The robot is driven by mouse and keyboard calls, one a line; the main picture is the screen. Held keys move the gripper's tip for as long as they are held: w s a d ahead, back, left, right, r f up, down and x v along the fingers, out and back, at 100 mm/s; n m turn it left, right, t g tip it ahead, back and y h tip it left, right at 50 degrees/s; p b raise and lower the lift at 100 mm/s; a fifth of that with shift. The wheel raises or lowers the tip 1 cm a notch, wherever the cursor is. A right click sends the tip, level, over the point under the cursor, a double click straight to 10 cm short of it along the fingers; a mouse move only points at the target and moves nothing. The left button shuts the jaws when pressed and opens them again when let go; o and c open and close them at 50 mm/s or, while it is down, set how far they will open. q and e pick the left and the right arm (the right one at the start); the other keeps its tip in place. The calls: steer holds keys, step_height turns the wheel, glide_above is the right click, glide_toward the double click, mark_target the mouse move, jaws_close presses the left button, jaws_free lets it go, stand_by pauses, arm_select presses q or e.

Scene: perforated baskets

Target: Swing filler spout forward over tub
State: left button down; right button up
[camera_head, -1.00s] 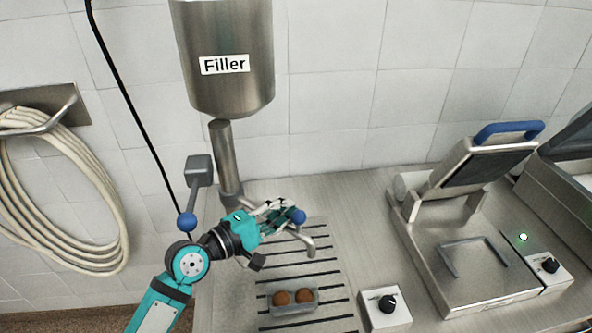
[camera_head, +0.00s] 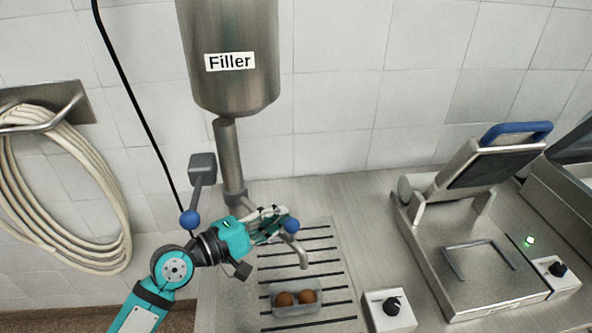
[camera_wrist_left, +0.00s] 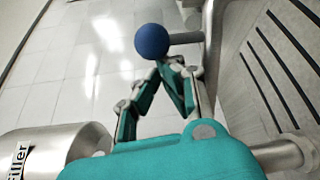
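The grey metal filler (camera_head: 228,90) hangs at the back wall. Its pipe leads to a bent spout (camera_head: 298,252) with a blue ball knob (camera_head: 291,226) on a short stem. The spout's mouth points down above the slotted drain plate, just behind a small clear tub (camera_head: 297,310) holding two brown balls. My left gripper (camera_head: 278,226) is at the knob; its fingers hide part of the spout. In the left wrist view, the fingertips (camera_wrist_left: 163,66) meet just short of the knob (camera_wrist_left: 152,41), with the knob not between them; contact is unclear. My right gripper is out of view.
A lever with another blue ball (camera_head: 190,218) stands left of the pipe, close to my left arm. A control box with a black dial (camera_head: 390,308) sits right of the tub. An open press (camera_head: 470,250) stands farther right. A hose (camera_head: 65,190) hangs at left.

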arm_select(q)
steer(key=f+v, duration=0.1)
steer(key=v, duration=1.1)
steer(key=shift+r, duration=0.4)
